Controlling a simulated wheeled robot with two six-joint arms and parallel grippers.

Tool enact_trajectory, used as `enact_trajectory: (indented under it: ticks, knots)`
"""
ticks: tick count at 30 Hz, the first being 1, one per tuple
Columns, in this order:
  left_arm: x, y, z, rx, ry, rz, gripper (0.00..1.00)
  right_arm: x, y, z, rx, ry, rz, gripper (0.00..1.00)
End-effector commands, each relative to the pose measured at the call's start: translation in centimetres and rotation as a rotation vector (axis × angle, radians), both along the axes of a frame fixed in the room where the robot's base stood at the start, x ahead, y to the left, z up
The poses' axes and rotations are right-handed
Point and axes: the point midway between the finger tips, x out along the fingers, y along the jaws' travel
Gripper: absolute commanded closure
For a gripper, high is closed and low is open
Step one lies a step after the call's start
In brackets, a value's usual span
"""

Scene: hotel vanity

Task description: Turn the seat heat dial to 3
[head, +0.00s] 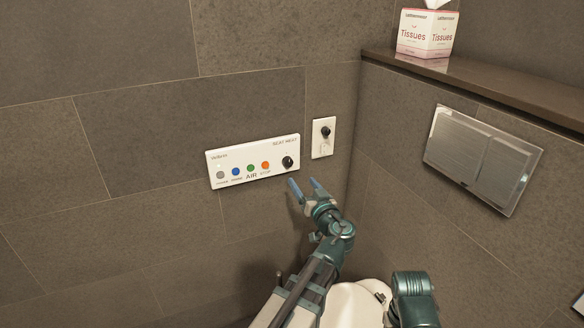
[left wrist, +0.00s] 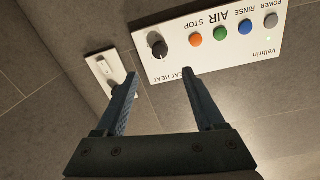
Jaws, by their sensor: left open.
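The white control panel (head: 252,161) is on the tiled wall, with a row of coloured buttons and a black seat heat dial (head: 288,162) at its right end. In the left wrist view the panel (left wrist: 213,62) appears upside down, with the dial (left wrist: 157,47) beyond the fingertips. My left gripper (head: 304,184) is open and empty, just below and to the right of the dial, apart from it. Its fingers also show in the left wrist view (left wrist: 160,85). The dial's number marks are too small to read. My right gripper is not seen.
A small white plate with a black knob (head: 325,132) is on the wall right of the panel. A metal flush plate (head: 481,158) is on the right wall. A tissue box (head: 427,34) stands on the dark ledge (head: 480,79). A white toilet (head: 353,303) is below my left arm.

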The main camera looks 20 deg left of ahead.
Motion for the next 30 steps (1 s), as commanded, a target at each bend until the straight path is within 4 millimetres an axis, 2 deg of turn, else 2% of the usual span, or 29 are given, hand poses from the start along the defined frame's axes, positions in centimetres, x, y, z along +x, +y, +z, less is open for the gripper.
enact_trajectory:
  ticks: [1,6,15,21,30]
  knots:
    - [1.1,0.9,0.0,0.0,0.0,0.003,0.29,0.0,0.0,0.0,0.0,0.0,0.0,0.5]
    - [3.7,3.4,0.0,0.0,0.0,0.004,0.29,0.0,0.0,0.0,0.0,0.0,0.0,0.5]
    - [6.9,6.7,0.0,-0.001,0.001,0.001,0.29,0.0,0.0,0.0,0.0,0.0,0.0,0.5]
    - [7.7,7.6,0.0,-0.001,0.001,0.001,0.29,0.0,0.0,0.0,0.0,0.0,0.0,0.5]
    - [7.7,7.8,0.0,-0.001,0.001,0.0,0.29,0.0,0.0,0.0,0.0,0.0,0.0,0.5]
